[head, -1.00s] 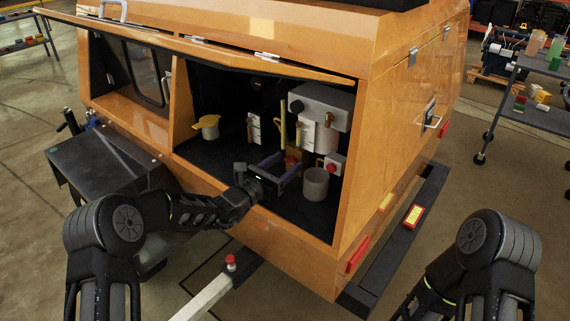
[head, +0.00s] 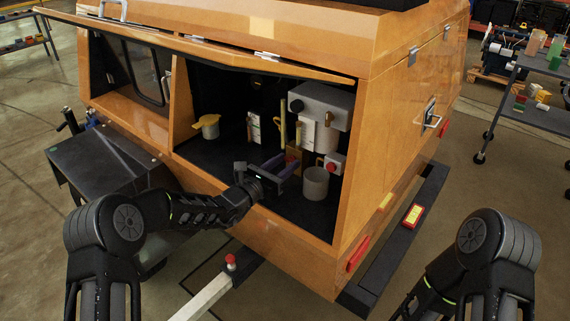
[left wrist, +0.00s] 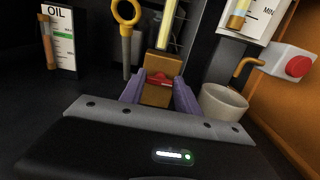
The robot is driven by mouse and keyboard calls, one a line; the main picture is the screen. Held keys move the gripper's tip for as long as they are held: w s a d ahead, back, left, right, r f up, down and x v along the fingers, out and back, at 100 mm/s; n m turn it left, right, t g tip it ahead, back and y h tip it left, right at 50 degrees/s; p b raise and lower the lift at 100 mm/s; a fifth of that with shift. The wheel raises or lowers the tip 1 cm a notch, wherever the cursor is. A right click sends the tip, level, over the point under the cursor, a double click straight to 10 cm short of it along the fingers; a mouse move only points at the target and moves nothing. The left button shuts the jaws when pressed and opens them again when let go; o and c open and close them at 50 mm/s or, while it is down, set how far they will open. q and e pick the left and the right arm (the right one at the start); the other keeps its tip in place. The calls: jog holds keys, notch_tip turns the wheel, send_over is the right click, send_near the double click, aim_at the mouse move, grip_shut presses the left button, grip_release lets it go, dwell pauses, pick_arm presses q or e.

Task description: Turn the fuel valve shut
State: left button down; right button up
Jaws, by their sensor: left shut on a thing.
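The fuel valve appears to be the brass-coloured body (left wrist: 157,94) with a red handle (left wrist: 160,79), inside the trailer's open bay. In the left wrist view the two purple fingers of my left gripper (left wrist: 160,86) stand on either side of the red handle and are shut on it. In the head view my left gripper (head: 284,163) reaches into the bay from the left, and the brass body (head: 294,157) shows just beyond it. The fingers partly hide the handle, so its exact angle is hard to tell. My right gripper is out of view; only its arm shows at lower right.
A pale cup (head: 315,184) stands close right of my left gripper, below a white box with a red button (head: 335,164). A yellow funnel (head: 208,126) and an oil gauge (left wrist: 59,40) are to the left. The bay's orange lower edge (head: 240,214) runs under my left arm.

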pick_arm(q)
jog(key=shift+n, duration=0.4)
jog(key=n, duration=0.3)
jog(key=shift+a, duration=0.15)
jog(key=shift+w+f+n, duration=0.1)
jog(key=shift+n, duration=1.5)
jog(key=c, duration=0.9)
grip_release()
jog(key=shift+v, duration=3.9)
